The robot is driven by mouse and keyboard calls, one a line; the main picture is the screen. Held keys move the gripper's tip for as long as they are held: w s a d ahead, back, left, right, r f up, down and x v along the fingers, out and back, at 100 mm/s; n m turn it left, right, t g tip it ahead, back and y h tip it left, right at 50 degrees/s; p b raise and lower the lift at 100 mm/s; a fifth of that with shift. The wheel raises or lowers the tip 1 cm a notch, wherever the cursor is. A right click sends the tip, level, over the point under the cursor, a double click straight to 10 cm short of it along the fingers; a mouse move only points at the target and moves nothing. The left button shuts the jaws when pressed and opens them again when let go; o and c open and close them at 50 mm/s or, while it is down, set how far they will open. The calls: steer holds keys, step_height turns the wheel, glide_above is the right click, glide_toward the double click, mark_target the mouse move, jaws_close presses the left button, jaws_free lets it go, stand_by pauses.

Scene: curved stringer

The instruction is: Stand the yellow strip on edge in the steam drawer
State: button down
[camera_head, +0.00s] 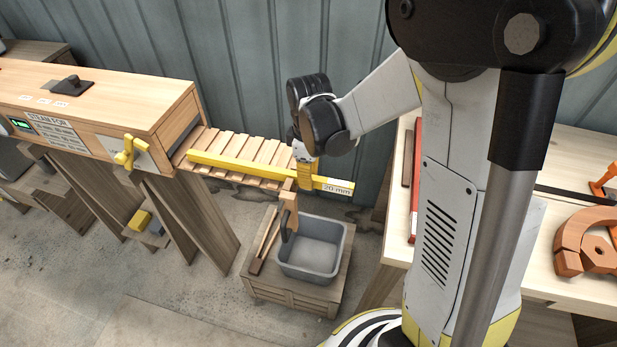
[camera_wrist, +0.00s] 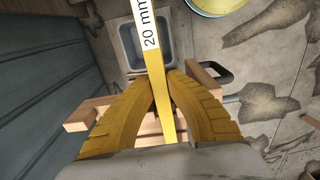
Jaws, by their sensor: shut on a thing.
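The yellow strip (camera_head: 235,166) runs lengthwise along the slatted steam drawer (camera_head: 222,148), which extends from the wooden steam box (camera_head: 120,115). Its right end carries a "20 mm" label and sticks out past the drawer's front. My gripper (camera_head: 304,182) is shut on the strip near that end, from above. In the wrist view the yellow fingers (camera_wrist: 163,88) close on both sides of the strip (camera_wrist: 157,85), and its label points away from me. I cannot tell whether the strip touches the slats or which face it stands on.
A grey tub (camera_head: 315,250) stands on a wooden crate below the drawer's front, beside wooden sticks. A handle (camera_head: 289,217) hangs at the drawer front. A workbench (camera_head: 545,225) with orange parts is at right.

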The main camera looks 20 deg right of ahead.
steer(key=shift+f, duration=0.2)
steer(key=c, duration=1.4)
jaws_free()
step_height(320, 180, up, 12)
steer(key=s+r+m+t, duration=0.1)
steer(key=s+m+t, duration=0.1)
steer(key=s+m, duration=0.1)
steer(key=s+r+m+t, duration=0.1)
steer(key=s+m+t, duration=0.1)
steer(key=s+m, duration=0.2)
steer(key=s+r+m+t, duration=0.1)
steer(key=s+m+t, duration=0.2)
steer(key=s, duration=0.2)
steer(key=shift+s+r+m, duration=0.35)
steer(key=shift+r+m, duration=0.05)
